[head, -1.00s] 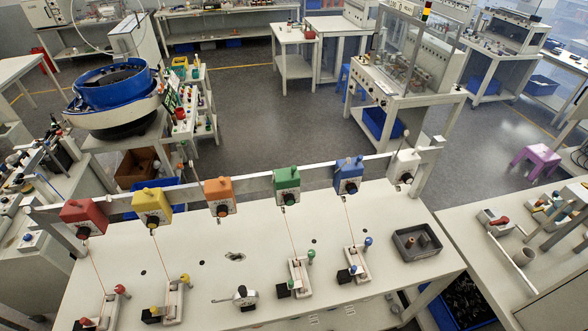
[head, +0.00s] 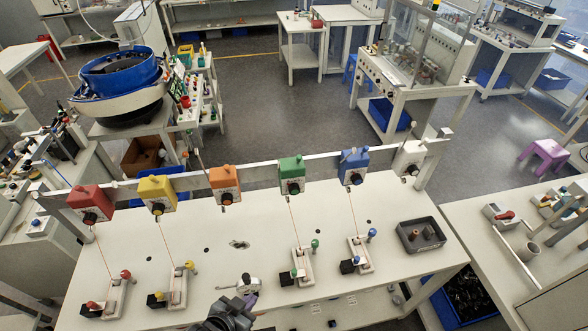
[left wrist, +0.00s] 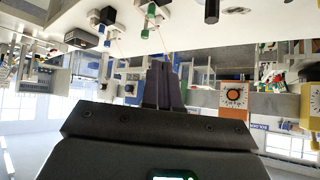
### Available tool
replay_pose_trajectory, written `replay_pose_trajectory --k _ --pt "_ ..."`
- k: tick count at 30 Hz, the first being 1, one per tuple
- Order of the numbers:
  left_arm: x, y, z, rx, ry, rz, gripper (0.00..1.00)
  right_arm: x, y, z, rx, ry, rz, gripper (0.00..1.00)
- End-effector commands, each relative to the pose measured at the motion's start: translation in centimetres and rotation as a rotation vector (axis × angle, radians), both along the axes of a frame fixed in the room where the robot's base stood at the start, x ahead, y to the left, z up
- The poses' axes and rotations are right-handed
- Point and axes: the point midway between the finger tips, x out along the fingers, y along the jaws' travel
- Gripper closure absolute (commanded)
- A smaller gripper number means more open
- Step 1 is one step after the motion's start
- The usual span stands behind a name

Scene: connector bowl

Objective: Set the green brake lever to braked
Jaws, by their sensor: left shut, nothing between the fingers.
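The green brake unit (head: 307,265) sits on the white table. It has a green knob (head: 315,243) at its far end and another green part (head: 294,272) at its near left. A thin cord runs up from it toward the green box (head: 291,176) on the rail. In the left wrist view the scene is upside down; my dark fingers (left wrist: 164,66) are together and empty, with green knobs (left wrist: 151,12) beyond. My right gripper is not seen.
Similar units with red (head: 126,274), yellow (head: 189,265) and blue (head: 372,235) knobs stand along the table (head: 205,290). A dark grey tray (head: 421,235) is at the right. The rail (head: 253,174) with coloured boxes crosses the back.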

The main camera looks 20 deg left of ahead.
Motion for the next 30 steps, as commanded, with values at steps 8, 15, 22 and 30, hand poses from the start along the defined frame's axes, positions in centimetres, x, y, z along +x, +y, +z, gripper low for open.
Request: replay_pose_trajectory --k 8,15,22,30 --pt "9.5 1.0 -2.8 0.007 -0.454 0.008 1.00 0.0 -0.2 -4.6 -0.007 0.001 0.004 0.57" --pt "18.6 2.8 -2.5 0.063 -0.875 -0.007 1.00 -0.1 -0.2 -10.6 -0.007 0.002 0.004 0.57" --pt "24.4 4.2 -0.5 0.114 -1.018 -0.011 1.00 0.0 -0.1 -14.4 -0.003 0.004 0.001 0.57" --pt "26.7 4.4 3.5 0.125 -1.112 -0.013 1.00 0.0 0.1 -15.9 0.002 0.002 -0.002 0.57"
